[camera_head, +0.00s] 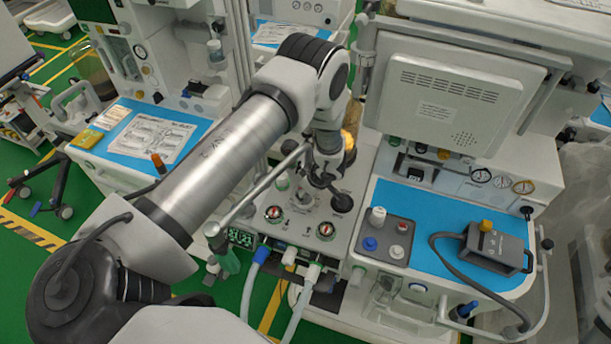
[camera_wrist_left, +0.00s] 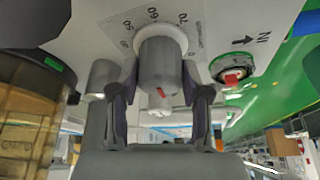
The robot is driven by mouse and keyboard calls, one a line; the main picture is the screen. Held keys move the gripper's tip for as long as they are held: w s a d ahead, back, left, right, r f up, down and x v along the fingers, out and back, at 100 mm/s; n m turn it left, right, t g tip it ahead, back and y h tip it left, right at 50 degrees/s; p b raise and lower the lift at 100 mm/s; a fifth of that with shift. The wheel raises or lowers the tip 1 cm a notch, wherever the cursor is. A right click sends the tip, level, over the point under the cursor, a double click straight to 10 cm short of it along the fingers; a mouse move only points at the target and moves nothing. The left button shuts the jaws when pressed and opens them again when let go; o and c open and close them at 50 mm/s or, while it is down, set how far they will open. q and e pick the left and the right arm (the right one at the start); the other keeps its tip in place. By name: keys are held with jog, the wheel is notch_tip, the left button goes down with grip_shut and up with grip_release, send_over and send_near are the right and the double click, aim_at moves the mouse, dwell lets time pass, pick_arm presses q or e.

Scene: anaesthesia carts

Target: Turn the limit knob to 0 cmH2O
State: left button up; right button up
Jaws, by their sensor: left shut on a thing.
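The limit knob (camera_wrist_left: 160,72) is a grey cylinder with a red mark on its near end, in the left wrist view. My left gripper (camera_wrist_left: 160,105) is shut on the knob, with one finger on each side. In the head view my left gripper (camera_head: 328,172) is over the machine in the middle, and the knob is hidden behind the arm and gripper. My right gripper is in neither view.
A round valve with a red part (camera_wrist_left: 232,74), beside the word IN, is close to the right finger. An amber canister (camera_wrist_left: 25,112) stands at the left. In the head view a blue-topped work surface (camera_head: 405,268) with a grey device (camera_head: 497,248) lies at the right.

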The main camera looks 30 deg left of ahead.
pick_arm(q)
jog(key=n+b, duration=0.1)
jog(key=n+g, duration=0.1)
jog(key=n, duration=0.1)
jog(key=shift+w+f+b, duration=0.1)
jog(key=shift+f+b, duration=0.1)
jog(key=shift+b, duration=0.15)
jog(key=n+g+b, duration=0.1)
jog(key=n+b, duration=0.1)
jog(key=shift+f+n, duration=0.1)
jog(key=shift+n, duration=0.3)
jog(key=n+g+b, duration=0.1)
jog(key=n+b, duration=0.2)
jog(key=shift+h, duration=0.4)
jog(key=shift+a+n+g+h+b, duration=0.1)
jog(key=shift+n+g+h+b, duration=0.3)
jog(key=shift+n+b, duration=0.65)
jog(key=shift+r, duration=0.2)
jog(key=o, duration=1.1)
jog(key=shift+o, duration=0.2)
jog(key=shift+a, duration=0.1)
